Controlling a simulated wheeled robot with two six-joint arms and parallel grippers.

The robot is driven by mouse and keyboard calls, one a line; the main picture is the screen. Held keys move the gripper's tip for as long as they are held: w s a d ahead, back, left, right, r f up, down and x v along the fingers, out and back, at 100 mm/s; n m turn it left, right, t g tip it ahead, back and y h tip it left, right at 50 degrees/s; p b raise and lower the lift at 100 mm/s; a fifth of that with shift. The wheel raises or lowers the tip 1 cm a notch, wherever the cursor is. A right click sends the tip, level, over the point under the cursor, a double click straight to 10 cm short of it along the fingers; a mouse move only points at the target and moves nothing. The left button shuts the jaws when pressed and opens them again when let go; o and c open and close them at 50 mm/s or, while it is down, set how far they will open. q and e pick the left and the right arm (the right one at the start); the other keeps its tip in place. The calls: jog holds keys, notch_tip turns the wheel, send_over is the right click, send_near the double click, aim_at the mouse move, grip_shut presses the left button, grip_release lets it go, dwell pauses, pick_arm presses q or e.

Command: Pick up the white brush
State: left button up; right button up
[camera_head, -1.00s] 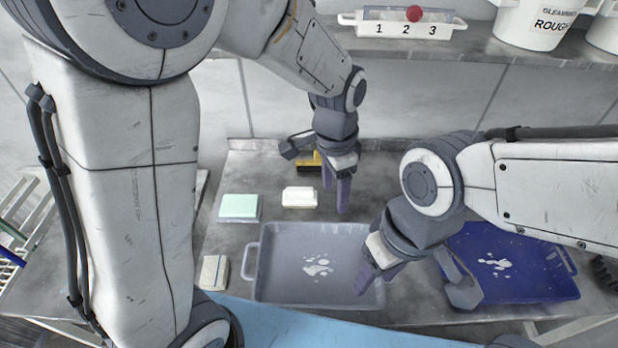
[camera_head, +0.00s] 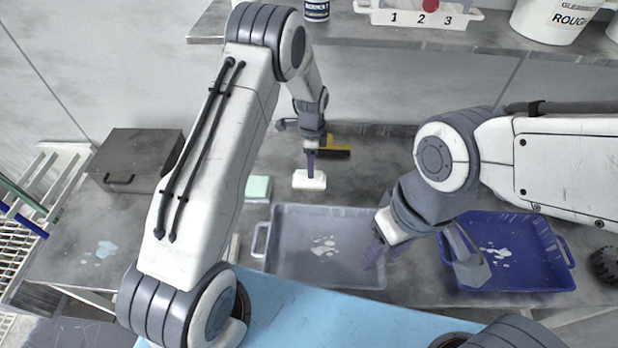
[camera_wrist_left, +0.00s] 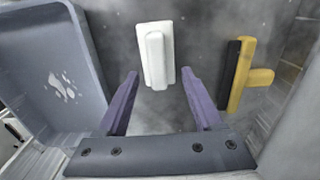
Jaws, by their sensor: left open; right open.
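The white brush (camera_head: 309,181) lies on the grey table behind the grey tray. It also shows in the left wrist view (camera_wrist_left: 155,55), just ahead of and between my two fingertips. My left gripper (camera_head: 311,163) is open and empty above the brush; in the left wrist view its purple fingers (camera_wrist_left: 161,85) stand apart. I cannot tell whether they touch the brush. My right gripper (camera_head: 424,262) is open and empty, over the gap between the grey tray and the blue tray.
A yellow and black brush (camera_head: 338,149) lies right behind the white one; it also shows in the left wrist view (camera_wrist_left: 240,78). A green block (camera_head: 258,188) is to the left. The grey tray (camera_head: 290,212) and blue tray (camera_head: 556,285) are in front. A shelf (camera_head: 345,30) overhangs the back.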

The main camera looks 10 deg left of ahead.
pick_arm(q)
jog(key=f, duration=0.1)
jog(key=f+p, duration=0.1)
jog(key=f, duration=0.1)
jog(key=shift+s+a+f, duration=0.25)
jog(key=shift+f, duration=0.05)
jog(key=shift+f+p, duration=0.3)
jog(key=shift+f, duration=0.3)
grip_shut()
jog(key=shift+r, duration=0.1)
